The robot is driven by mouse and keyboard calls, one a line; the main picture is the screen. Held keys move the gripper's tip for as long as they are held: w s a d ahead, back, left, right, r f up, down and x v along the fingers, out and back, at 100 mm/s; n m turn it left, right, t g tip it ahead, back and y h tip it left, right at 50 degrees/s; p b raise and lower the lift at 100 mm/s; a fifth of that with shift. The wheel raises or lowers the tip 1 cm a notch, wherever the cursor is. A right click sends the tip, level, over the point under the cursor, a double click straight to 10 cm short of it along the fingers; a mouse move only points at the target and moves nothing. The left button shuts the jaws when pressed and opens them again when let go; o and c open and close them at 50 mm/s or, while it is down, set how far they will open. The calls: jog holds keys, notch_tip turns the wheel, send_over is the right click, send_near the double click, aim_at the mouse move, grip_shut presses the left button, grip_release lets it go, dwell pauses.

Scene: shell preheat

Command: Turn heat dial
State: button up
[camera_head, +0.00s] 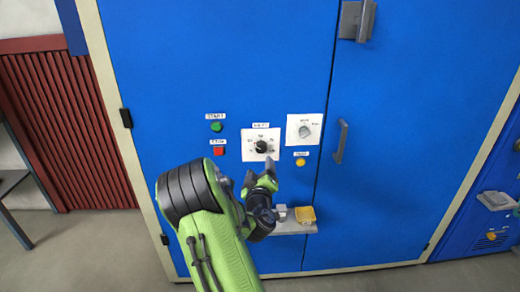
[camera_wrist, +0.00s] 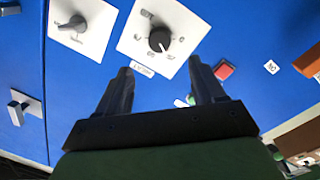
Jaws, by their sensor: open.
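The black dial (camera_head: 261,147) sits in the middle of a white square plate with markings on the blue cabinet door. In the wrist view the dial (camera_wrist: 160,39) lies beyond the fingertips and between their lines, with a pale pointer line on its face. The label by the plate is too small to read surely, so I take this as the heat dial. My gripper (camera_head: 260,178) is open and empty, just below the dial plate in the head view. In the wrist view my gripper (camera_wrist: 160,69) has its two fingers apart, with no visible contact with the dial.
A second plate with a grey knob (camera_head: 305,131) is to the right. A green button (camera_head: 216,127) and red button (camera_head: 219,151) are left, an amber button (camera_head: 300,162) lower right. A door handle (camera_head: 341,142) protrudes. A small shelf (camera_head: 290,228) holds a yellow item (camera_head: 306,213).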

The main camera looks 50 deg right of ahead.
aim_at(261, 150)
jog(key=p+x, duration=0.3)
jog(key=x, duration=0.7)
jog(key=shift+w+d+p, duration=0.1)
jog(key=shift+d+p, duration=0.05)
jog(key=shift+p, duration=0.25)
jog(key=c, duration=1.1)
